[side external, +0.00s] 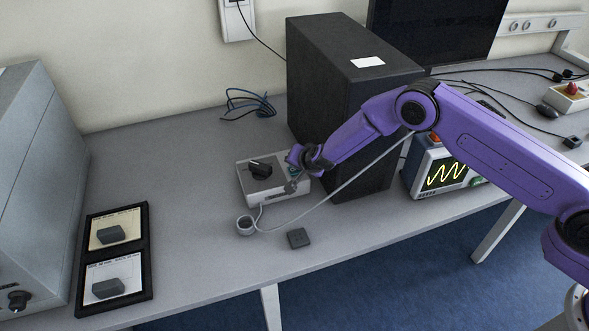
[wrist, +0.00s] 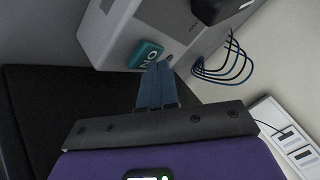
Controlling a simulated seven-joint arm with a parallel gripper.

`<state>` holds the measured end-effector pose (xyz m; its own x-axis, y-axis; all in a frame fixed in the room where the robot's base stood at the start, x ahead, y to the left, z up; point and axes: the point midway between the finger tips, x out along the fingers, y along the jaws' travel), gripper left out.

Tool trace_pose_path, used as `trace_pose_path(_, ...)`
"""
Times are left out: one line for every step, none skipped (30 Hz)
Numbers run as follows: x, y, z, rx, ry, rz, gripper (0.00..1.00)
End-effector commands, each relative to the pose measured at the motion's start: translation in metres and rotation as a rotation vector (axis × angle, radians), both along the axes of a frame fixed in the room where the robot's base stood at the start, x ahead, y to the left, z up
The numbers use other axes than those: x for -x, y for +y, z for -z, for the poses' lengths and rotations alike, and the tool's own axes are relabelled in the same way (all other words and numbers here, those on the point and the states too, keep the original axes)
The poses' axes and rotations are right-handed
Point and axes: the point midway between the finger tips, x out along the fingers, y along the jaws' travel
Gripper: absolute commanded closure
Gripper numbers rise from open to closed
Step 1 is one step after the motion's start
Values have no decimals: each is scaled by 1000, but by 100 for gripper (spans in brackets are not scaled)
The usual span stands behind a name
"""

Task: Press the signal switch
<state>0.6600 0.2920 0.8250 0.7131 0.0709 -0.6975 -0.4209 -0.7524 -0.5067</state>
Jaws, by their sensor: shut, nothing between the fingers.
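A light grey control box (side external: 258,198) stands on the bench, with a black knob (side external: 261,168) on top. In the wrist view the box (wrist: 112,30) fills the upper part. A teal switch (wrist: 146,53) with white letters sits on its face, which I take for the signal switch. My gripper (wrist: 158,68) is shut and empty. Its blue fingertips are right beside the switch's lower edge; I cannot tell whether they touch it. In the side view my gripper (side external: 294,176) is at the box's right end and hides part of it.
A tall black cabinet (side external: 340,110) stands close behind and right of the box. A small dark block (side external: 298,238) lies in front. A framed panel (side external: 117,258) lies left. Bench between is clear.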

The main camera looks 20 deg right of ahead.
Motion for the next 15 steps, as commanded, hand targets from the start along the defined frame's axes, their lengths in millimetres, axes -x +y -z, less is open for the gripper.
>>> trace_pose_path(0, 0, -3, 0, 0, 0, 100)
trace_pose_path(0, 0, -4, 0, 0, 0, 100)
trace_pose_path(0, 0, -6, -1, 0, 1, 100)
trace_pose_path(0, 1, -8, -1, -1, 0, 100)
trace_pose_path(0, 1, -9, -1, -1, 0, 100)
trace_pose_path(0, 1, -10, -1, -1, 0, 100)
trace_pose_path(0, 0, -11, -1, -1, -1, 100)
trace_pose_path(0, 0, -11, -1, -1, -1, 100)
trace_pose_path(0, 0, -11, 0, 0, 0, 100)
trace_pose_path(0, 0, -11, 0, 0, 0, 100)
trace_pose_path(0, 0, -11, 0, 0, 0, 100)
trace_pose_path(0, 0, -11, -1, -1, -1, 100)
trace_pose_path(0, 0, -11, 0, 0, 0, 100)
trace_pose_path(0, 0, -11, 0, 0, 0, 100)
trace_pose_path(0, 0, -11, -1, -1, -1, 100)
